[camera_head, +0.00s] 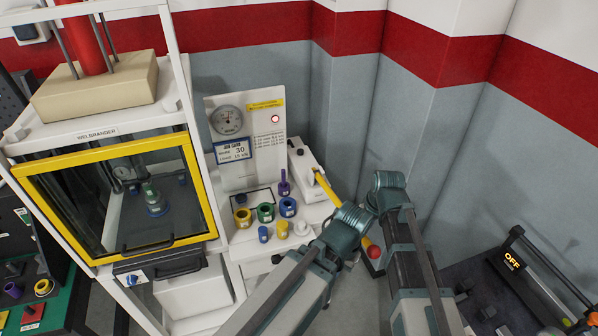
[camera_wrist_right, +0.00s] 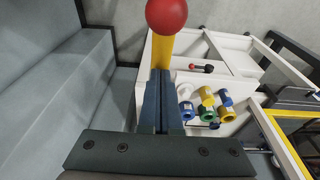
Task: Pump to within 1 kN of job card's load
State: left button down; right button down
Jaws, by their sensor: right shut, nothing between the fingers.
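The pump (camera_head: 304,165) is a white unit with a yellow lever (camera_head: 325,188) ending in a red ball (camera_head: 374,252). In the right wrist view the ball (camera_wrist_right: 167,14) and lever (camera_wrist_right: 161,52) show just beyond my fingertips. My right gripper (camera_wrist_right: 161,74) is shut and empty, lined up with the lever; I cannot tell whether it touches. In the head view my arm links hide it. The job card (camera_head: 234,151) reads 30 and a load of 15 kN. The round gauge (camera_head: 227,120) is too small to read. My left gripper is not in view.
The press (camera_head: 95,90) stands left, its yellow-framed guard (camera_head: 117,156) apparently closed over a green-and-blue part (camera_head: 152,200). Several coloured rings and plugs (camera_head: 265,212) lie on the white bench. A red lamp (camera_head: 275,118) shows on the panel. A grey wall is close behind the pump.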

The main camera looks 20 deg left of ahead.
jog(key=shift+f+b, duration=0.35)
jog(key=shift+w+r+p, duration=0.1)
jog(key=shift+r+p, duration=0.45)
jog(key=shift+p, duration=0.05)
jog(key=shift+f, duration=0.1)
jog(key=s+r+p, duration=0.1)
jog(key=r+p, duration=0.1)
jog(key=s+d+r+p, duration=0.1)
jog(key=r+p, duration=0.1)
jog(key=r, duration=0.1)
jog(key=s+d+r+p, duration=0.1)
jog(key=r+p, duration=0.1)
jog(key=p, duration=0.1)
jog(key=shift+s+d+r, duration=0.15)
jog(key=shift+s, duration=0.05)
jog(key=shift+f, duration=0.2)
